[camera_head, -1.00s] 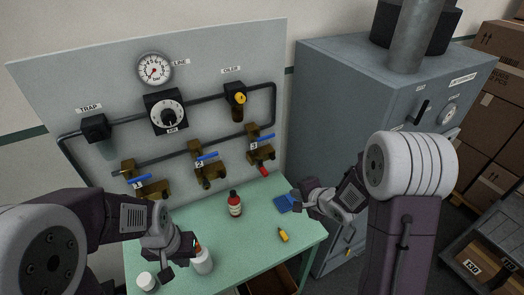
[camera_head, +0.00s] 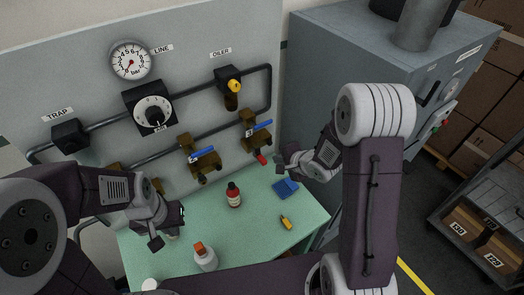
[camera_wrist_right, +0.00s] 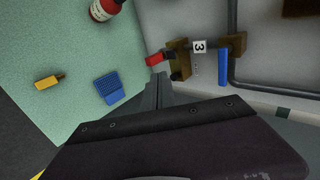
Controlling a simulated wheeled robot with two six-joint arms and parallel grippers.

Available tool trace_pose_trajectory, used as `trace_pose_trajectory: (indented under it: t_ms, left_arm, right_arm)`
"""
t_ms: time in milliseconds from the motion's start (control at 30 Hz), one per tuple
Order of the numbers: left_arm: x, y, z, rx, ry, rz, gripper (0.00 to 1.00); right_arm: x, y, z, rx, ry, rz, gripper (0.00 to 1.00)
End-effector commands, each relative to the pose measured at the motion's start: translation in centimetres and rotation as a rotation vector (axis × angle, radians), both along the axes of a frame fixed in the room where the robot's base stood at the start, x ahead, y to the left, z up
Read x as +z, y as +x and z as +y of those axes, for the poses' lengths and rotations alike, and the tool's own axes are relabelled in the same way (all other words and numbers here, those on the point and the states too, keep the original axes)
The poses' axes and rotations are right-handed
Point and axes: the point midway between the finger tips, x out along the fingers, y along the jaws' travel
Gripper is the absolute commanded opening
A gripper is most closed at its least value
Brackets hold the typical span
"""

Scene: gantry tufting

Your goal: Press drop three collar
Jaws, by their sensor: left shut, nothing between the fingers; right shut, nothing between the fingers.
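Drop three (camera_head: 256,131) is a brass valve with a blue lever on the grey panel, tagged 3 in the right wrist view (camera_wrist_right: 199,46). Its red collar (camera_head: 262,160) hangs at the lower end and also shows in the wrist view (camera_wrist_right: 155,59). My right gripper (camera_head: 281,164) is shut and empty, just right of the collar. In the wrist view its fingertips (camera_wrist_right: 159,82) lie just below the collar; I cannot tell whether they touch. My left gripper (camera_head: 168,230) is shut and empty over the left of the bench, hiding most of drop one.
The green bench (camera_head: 255,245) holds a red bottle (camera_head: 234,196), a white bottle with an orange cap (camera_head: 205,260), a blue pad (camera_head: 286,187) and a yellow item (camera_head: 286,222). A grey cabinet (camera_head: 325,80) stands to the right of the panel.

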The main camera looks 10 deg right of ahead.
Motion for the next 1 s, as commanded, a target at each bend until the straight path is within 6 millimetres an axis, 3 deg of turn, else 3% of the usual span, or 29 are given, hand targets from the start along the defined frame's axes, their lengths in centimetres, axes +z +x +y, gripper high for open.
trace_pose_trajectory:
  t_ms: [400,633,1000]
  left_arm:
    - [1.5,0.0,0.0,0.0,0.0,0.0,0.0]
    - [3.3,0.0,0.0,0.0,0.0,0.0,0.0]
    - [3.3,0.0,0.0,0.0,0.0,0.0,0.0]
  right_arm:
    - [-6.0,5.9,2.6,0.004,0.0,0.002,0.0]
    - [-5.6,8.9,3.7,0.002,-0.001,0.0,0.0]
    - [-5.9,9.5,3.9,0.001,0.0,0.001,0.0]
